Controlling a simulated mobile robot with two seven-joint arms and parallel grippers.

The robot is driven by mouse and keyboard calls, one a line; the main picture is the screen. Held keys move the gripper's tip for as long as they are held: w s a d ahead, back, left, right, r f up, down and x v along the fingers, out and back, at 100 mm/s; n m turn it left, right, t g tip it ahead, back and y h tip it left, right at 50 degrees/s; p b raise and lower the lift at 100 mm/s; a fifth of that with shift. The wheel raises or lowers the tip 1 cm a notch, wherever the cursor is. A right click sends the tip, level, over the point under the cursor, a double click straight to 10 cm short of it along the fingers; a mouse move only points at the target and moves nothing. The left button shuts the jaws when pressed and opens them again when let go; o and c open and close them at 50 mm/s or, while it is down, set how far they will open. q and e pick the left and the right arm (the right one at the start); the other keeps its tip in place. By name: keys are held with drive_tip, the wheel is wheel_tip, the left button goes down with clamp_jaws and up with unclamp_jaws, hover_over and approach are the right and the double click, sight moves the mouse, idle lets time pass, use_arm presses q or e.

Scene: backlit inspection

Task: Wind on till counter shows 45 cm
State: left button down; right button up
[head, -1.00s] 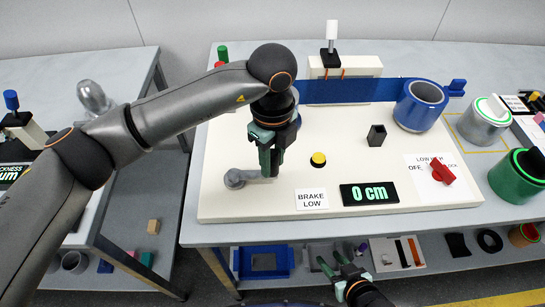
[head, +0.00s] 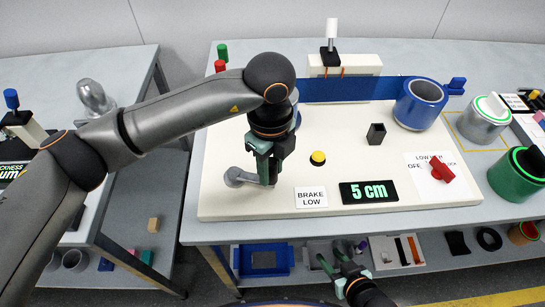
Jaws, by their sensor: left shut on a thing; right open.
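The counter (head: 369,191) on the front of the cream board (head: 240,207) reads 5 cm in green. My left gripper (head: 268,180) is shut on the end of the grey crank (head: 237,177) at the board's front left, and the fingers hide its handle. A blue band (head: 350,90) runs from the blue roll (head: 420,104) at the right to behind my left arm, where the other end is mostly hidden. A red knob (head: 441,172) sits on a label at the right. My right gripper (head: 337,258) is open and empty, low in front of the table.
A yellow button (head: 318,157) and a dark square post (head: 376,133) stand on the board. A green roll (head: 515,178) and a silver roll (head: 485,120) stand to the right. A shelf below holds a blue tray (head: 240,262).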

use_arm(q)
drive_tip(key=shift+s+a, duration=0.25)
drive_tip(key=shift+s, duration=0.2)
drive_tip(key=shift+a, duration=0.1)
drive_tip(key=shift+s+a, duration=0.95)
drive_tip(key=shift+s, duration=0.3)
drive_tip(key=shift+a, duration=0.1)
drive_tip(key=shift+s+a, duration=0.4)
drive_tip(key=shift+a, duration=0.3)
drive_tip(key=shift+s+a, duration=0.35)
drive_tip(key=shift+a, duration=0.35)
